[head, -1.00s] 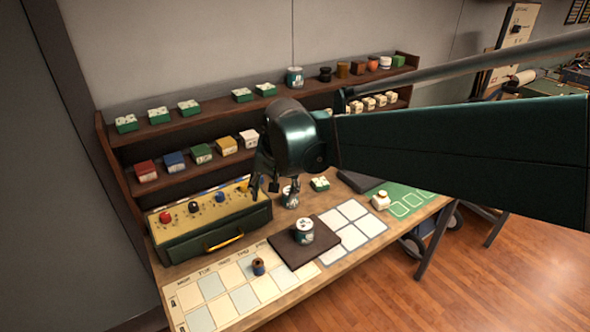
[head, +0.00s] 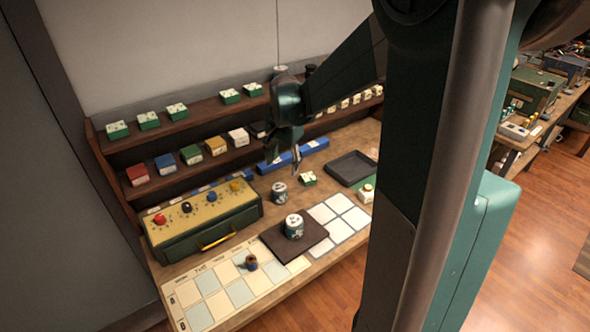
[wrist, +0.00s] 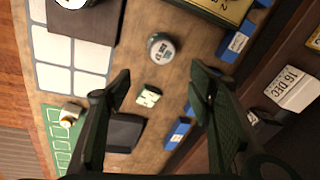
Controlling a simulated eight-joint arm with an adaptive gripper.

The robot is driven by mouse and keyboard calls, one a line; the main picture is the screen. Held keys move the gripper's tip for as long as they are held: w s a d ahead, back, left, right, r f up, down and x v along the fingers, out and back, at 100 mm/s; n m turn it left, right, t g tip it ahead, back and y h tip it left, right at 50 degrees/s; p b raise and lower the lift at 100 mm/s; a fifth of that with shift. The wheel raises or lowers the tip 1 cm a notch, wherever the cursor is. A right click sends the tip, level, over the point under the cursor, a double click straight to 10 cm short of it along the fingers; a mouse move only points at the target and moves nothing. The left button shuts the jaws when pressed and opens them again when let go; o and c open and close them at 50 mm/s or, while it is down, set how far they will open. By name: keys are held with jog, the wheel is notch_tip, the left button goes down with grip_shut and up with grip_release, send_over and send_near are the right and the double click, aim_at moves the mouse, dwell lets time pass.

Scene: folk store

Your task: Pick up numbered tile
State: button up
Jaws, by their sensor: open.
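A small green-and-white tile (head: 308,178) lies on the table behind the white card grid, right of a can; its marking is too small to read. It also shows in the wrist view (wrist: 149,97), between and below my fingers. My gripper (head: 283,160) is open and empty above the back of the table, in front of the lower shelf. In the wrist view its two fingers (wrist: 159,73) are spread wide, with nothing between them but the table scene below. Similar green-and-white blocks (head: 177,110) sit on the upper shelf.
A can (head: 279,193) stands close to the tile, and another can (head: 294,226) stands on a dark board (head: 276,243). A black tray (head: 352,168) lies to the right. A yellow-topped control box (head: 205,218) is on the left. Blue bars (head: 302,154) lie behind.

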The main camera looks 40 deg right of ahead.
jog(key=w+d+f+m+g+p, duration=0.1)
jog(key=w+d+f+m+p, duration=0.25)
jog(key=d, duration=0.55)
jog(key=m+g+p, duration=0.1)
jog(key=m+p, duration=0.1)
jog(key=m, duration=0.1)
send_over(309, 176)
jog(key=shift+n+y, duration=0.25)
jog(key=shift+y, duration=0.15)
notch_tip(309, 176, down, 6)
jog(key=shift+r, duration=0.25)
jog(key=shift+f, duration=1.3)
jog(key=shift+f, duration=0.15)
jog(key=shift+f, duration=2.45)
